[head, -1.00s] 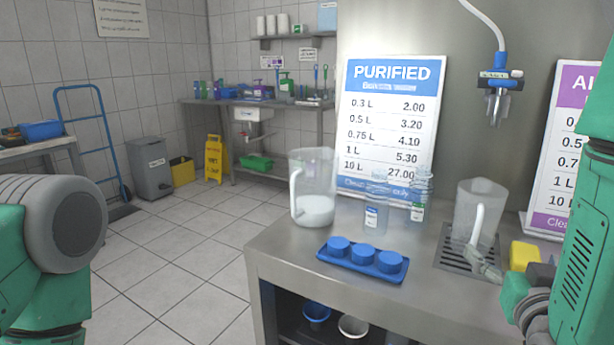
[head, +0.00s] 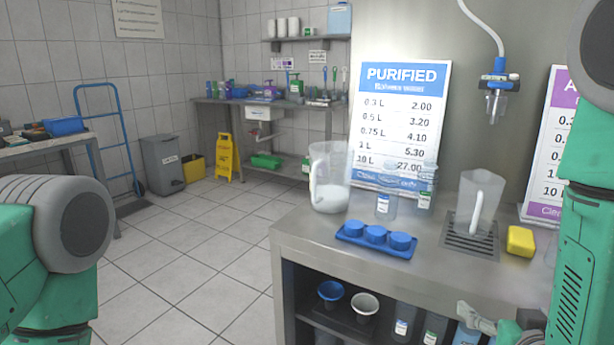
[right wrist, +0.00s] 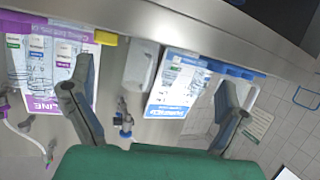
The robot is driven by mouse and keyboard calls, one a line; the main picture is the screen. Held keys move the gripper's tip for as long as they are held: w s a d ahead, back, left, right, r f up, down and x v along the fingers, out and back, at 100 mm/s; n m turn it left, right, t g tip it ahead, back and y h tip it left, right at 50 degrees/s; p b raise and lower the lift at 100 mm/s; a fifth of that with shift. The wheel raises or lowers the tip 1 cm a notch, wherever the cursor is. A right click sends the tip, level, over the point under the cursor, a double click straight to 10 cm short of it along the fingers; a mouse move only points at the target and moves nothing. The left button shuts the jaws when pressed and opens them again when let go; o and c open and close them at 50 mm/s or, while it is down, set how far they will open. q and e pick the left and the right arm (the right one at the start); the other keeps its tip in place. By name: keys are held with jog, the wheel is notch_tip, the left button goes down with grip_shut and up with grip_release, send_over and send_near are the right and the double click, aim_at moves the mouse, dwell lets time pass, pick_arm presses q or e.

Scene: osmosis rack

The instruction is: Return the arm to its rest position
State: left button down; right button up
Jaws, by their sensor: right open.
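My right gripper (head: 478,318) is low at the right of the head view, in front of the counter's front edge and apart from the pitcher. The right wrist view shows its two fingers spread wide with nothing between them (right wrist: 155,80). A clear pitcher (head: 472,198) stands upright on the drip grate (head: 458,240) below the dispenser nozzle (head: 496,88). It also shows upside down in the right wrist view (right wrist: 143,68). Grey and green links of my left arm show at the left; the left gripper itself is out of view.
The steel counter (head: 330,242) carries a blue tray (head: 352,240) with blue caps, a pitcher with white content (head: 330,197), bottles (head: 385,207) and a yellow sponge (head: 520,241). The shelf below holds two funnels (head: 364,305) and bottles. Tiled floor (head: 190,240) at left is open.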

jog(key=s+a+f+n+g+y, duration=0.1)
jog(key=s+a+f+g, duration=0.1)
jog(key=s+f+g, duration=0.5)
jog(key=s+a+f+n+y, duration=0.15)
jog(key=s+f, duration=0.35)
jog(key=f, duration=0.7)
jog(key=s+a+f+g+y, duration=0.1)
jog(key=s+f+g, duration=0.5)
jog(key=s, duration=0.7)
jog(key=shift+s+a+f+n, duration=0.15)
jog(key=shift+s+f+n, duration=0.15)
jog(key=shift+f+n, duration=0.25)
